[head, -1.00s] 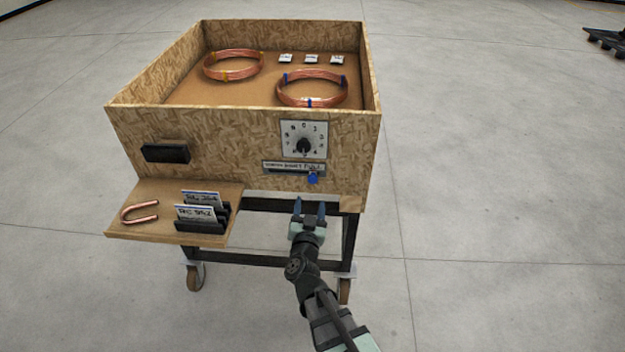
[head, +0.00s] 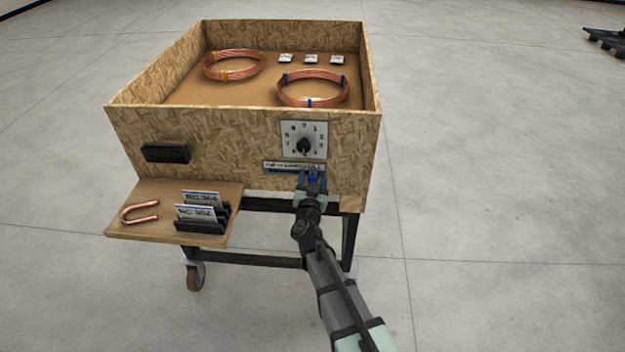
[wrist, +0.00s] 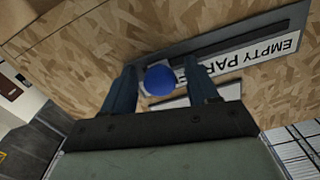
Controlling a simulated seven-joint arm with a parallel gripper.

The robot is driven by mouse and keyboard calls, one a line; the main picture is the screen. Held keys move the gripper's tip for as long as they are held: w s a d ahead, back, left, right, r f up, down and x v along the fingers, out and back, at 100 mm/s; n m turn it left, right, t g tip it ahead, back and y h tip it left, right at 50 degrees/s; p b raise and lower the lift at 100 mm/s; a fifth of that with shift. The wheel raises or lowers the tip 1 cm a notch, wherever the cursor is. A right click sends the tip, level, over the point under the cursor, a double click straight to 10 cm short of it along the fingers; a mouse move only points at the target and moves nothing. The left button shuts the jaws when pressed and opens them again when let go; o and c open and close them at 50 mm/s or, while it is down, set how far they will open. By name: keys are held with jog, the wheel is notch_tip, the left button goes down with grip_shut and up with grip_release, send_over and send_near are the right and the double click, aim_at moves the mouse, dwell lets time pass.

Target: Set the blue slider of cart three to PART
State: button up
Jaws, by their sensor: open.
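The cart's wooden front panel carries a slider strip (head: 294,167) below a dial. The blue slider knob (head: 313,179) is near the strip's right end in the head view. In the wrist view the blue knob (wrist: 159,80) sits between my two fingers, beside a label plate (wrist: 255,55) reading "EMPTY PAR...", partly hidden and upside down. My gripper (head: 312,182) is open, with a finger on each side of the knob; it also shows in the wrist view (wrist: 163,88). A gap shows between the knob and the left finger; whether the right finger touches it I cannot tell.
Above the strip is a round-knobbed dial (head: 304,140). At left, a shelf (head: 150,228) holds a bent copper tube (head: 138,211) and cards in a black holder (head: 203,225). A black handle (head: 166,154) juts from the panel. Two copper coils lie inside the cart.

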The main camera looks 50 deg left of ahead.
grip_shut()
dwell(0.5)
